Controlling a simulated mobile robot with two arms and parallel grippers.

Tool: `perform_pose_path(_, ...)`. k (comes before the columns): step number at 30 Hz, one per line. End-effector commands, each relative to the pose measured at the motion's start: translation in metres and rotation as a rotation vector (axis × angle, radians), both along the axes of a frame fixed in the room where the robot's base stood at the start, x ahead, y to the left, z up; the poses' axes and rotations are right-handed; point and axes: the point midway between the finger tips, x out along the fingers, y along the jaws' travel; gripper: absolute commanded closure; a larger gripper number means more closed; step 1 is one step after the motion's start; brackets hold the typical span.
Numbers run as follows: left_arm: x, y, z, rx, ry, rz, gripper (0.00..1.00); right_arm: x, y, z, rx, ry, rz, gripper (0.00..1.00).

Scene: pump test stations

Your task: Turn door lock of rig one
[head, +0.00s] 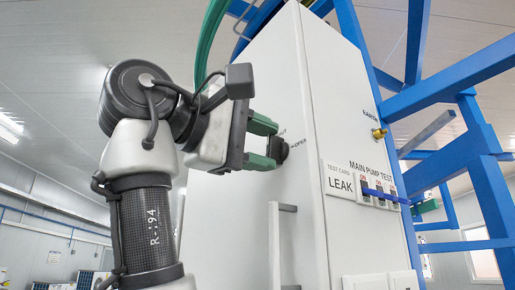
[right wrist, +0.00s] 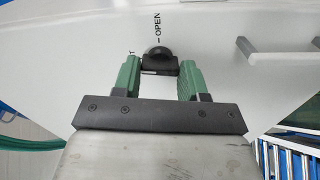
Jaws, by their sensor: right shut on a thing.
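The door lock (head: 283,151) is a small dark knob on the white cabinet door of the rig. In the right wrist view the lock (right wrist: 160,56) shows as a rounded black knob between the green fingers. My right gripper (head: 272,147) is shut on it, one finger on each side; it also shows in the right wrist view (right wrist: 160,75). An "OPEN" mark is printed beside the knob, and another label is partly hidden by a finger. I cannot tell which mark the knob points to. My left gripper is not in view.
A pale door handle (head: 274,240) stands out below the lock; it also shows in the right wrist view (right wrist: 275,48). The cabinet side carries a "LEAK" card (head: 341,183), switches and a brass fitting (head: 379,133). Blue frame beams (head: 492,190) stand at the right.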

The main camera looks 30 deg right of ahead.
Motion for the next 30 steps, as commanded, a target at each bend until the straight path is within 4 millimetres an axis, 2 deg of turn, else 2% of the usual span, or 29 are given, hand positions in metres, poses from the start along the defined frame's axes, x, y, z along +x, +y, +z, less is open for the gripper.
perform_pose_path(12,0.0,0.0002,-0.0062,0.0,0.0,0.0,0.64,-0.0004,-0.0017,0.0013,-0.006,0.157,-0.003,0.81)
perform_pose_path(27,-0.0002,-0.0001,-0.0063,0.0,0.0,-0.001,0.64,-0.0003,-0.0016,0.0019,-0.009,0.172,-0.002,0.81)
perform_pose_path(28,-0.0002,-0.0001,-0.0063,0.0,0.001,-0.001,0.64,-0.0003,-0.0016,0.0018,-0.008,0.172,-0.002,0.53)
perform_pose_path(30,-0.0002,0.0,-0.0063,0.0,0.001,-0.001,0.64,-0.0003,-0.0015,0.0017,-0.007,0.171,-0.002,0.42)
